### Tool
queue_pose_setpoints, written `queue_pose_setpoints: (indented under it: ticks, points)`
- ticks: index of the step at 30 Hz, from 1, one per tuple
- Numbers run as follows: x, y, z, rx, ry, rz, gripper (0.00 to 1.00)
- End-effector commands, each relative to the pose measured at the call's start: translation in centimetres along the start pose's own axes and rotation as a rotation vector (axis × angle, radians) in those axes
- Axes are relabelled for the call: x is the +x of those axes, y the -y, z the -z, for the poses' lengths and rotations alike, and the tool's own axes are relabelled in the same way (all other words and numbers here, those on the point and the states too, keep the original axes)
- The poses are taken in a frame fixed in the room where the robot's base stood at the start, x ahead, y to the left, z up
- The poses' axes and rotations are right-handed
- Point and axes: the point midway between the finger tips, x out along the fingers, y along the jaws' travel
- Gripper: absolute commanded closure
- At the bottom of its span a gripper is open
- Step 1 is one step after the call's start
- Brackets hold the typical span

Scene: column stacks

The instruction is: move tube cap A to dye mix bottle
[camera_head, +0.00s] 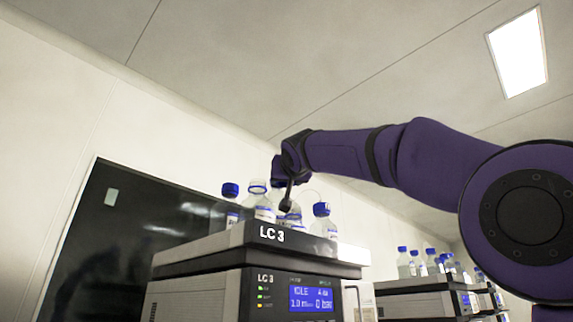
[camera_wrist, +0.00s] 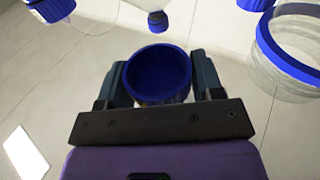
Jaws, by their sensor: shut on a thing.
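My gripper (camera_wrist: 160,82) has its two fingers on either side of a round blue cap (camera_wrist: 158,70) and is shut on it. A pale, clear part shows just below the cap; I cannot tell whether it is a bottle neck. In the head view my gripper (camera_head: 287,196) is among the bottles on top of the LC 3 unit, and the held cap is hard to make out. A clear bottle with a blue ring at its open-looking mouth (camera_head: 257,187) stands left of my gripper. A similar one (camera_wrist: 288,62) is at the wrist view's upper right. Labels are unreadable, so I cannot tell which is the dye mix bottle.
A blue-capped bottle (camera_head: 230,190) stands left on the LC 3 unit (camera_head: 250,262), another (camera_head: 321,210) right. More bottles (camera_head: 404,262) stand on units at right.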

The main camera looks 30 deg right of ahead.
Motion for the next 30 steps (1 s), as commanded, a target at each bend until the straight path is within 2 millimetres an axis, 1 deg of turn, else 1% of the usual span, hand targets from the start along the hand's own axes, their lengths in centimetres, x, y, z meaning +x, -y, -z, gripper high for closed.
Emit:
queue_pose_setpoints:
  ticks: [1,3,6,10,16,24,30]
  points:
    - [1.2,-0.7,-0.4,0.004,0.001,-0.006,0.62]
    - [2.4,-1.4,-0.8,0.008,-0.002,-0.007,0.62]
    - [3.7,-2.3,-1.2,0.016,-0.004,-0.010,0.62]
    - [4.6,-2.9,-1.5,0.020,-0.008,-0.010,0.62]
    - [4.7,-3.0,-2.2,0.021,-0.008,-0.011,0.62]
    - [4.4,-3.0,-4.1,0.020,-0.008,-0.011,0.62]
    - [4.3,-3.0,-5.1,0.021,-0.008,-0.010,0.62]
